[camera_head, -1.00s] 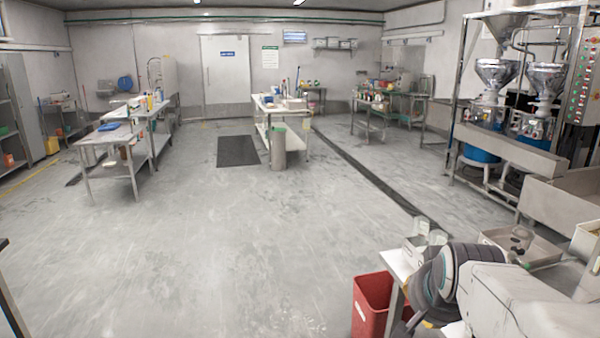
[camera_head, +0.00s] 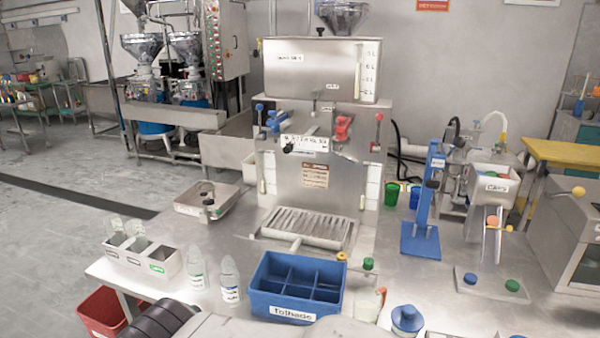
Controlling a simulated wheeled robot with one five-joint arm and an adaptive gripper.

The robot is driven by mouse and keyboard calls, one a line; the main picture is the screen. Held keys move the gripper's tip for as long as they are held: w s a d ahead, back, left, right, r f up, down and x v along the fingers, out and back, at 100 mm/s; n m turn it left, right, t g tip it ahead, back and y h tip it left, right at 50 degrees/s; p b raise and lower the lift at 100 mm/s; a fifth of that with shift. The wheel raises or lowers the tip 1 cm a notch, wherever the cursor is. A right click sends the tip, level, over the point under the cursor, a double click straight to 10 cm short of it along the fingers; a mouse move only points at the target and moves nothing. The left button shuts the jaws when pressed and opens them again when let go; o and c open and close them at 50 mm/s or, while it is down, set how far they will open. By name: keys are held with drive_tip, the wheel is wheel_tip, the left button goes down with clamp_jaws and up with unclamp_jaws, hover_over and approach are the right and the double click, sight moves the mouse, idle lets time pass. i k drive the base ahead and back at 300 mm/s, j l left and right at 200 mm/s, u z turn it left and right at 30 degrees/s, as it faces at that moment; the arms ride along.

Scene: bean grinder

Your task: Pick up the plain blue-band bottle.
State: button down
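Two clear bottles with white labels stand upright side by side on the steel bench, left of the blue divided bin. The right bottle (camera_head: 230,281) has a label with a dark, bluish band. The left bottle (camera_head: 197,269) has a label that looks greener. The bands are too small to read with certainty, so I cannot tell surely which is the plain blue-band one. A blue-topped container (camera_head: 407,320) stands at the front edge. My gripper is out of view; only dark and pale parts of my arm show at the bottom, in front of the bottles.
A blue bin (camera_head: 293,318) labelled Tolhado stands right of the bottles. A white three-part holder (camera_head: 145,262) with clear containers is left of them. A steel machine (camera_head: 318,160) with a slatted tray stands behind. A red bin (camera_head: 100,312) is on the floor at left.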

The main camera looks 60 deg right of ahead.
sight(231, 286)
drive_tip(key=j+z, duration=0.15)
drive_tip(key=z, duration=2.05)
drive_tip(key=l, duration=0.1)
